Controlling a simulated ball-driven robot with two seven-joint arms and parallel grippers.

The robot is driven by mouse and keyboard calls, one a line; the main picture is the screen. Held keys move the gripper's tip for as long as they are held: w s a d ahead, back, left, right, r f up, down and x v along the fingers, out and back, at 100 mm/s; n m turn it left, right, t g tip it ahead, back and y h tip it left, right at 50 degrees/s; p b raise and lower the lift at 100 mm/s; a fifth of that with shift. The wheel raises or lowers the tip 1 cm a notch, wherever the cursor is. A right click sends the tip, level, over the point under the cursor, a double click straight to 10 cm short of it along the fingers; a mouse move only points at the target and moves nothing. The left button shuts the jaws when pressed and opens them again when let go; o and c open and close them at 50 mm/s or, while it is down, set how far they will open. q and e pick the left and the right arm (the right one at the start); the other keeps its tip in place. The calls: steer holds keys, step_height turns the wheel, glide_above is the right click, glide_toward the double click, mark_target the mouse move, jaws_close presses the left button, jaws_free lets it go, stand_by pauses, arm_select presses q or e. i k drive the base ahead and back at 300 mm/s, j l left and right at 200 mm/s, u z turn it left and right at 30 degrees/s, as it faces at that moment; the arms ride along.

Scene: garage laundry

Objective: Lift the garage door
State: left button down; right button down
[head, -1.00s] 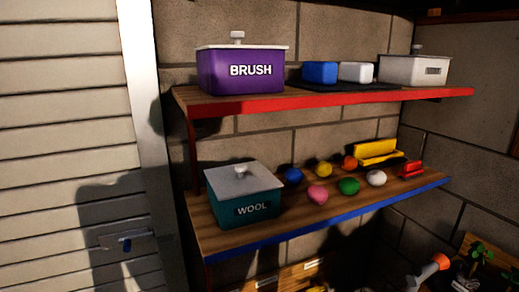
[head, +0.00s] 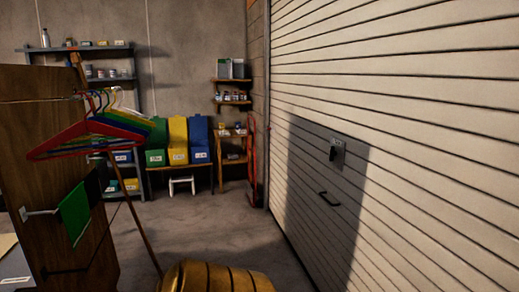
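The garage door (head: 430,130) is a large pale slatted panel filling the right side of the head view. It is down, and its lower edge runs along the floor. A dark pull handle (head: 329,198) is on its lower part. A small lock plate with a dark knob or lever (head: 336,151) sits above the handle. A broad shadow falls on the door around both. Neither of my grippers is in view.
A wooden board (head: 45,150) with coloured hangers (head: 90,130) and a green cloth (head: 75,212) stands at left. A golden ribbed, rounded thing (head: 215,278) is at the bottom. Shelves and coloured bins (head: 178,140) line the back wall. Floor between is clear.

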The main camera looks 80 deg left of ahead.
mark_target(417, 102)
steer(key=u, duration=2.1)
steer(key=i+j+z, duration=0.2)
steer(key=i+z, duration=0.15)
steer(key=z, duration=0.15)
steer(key=i+j+z, duration=0.3)
steer(key=z, duration=0.2)
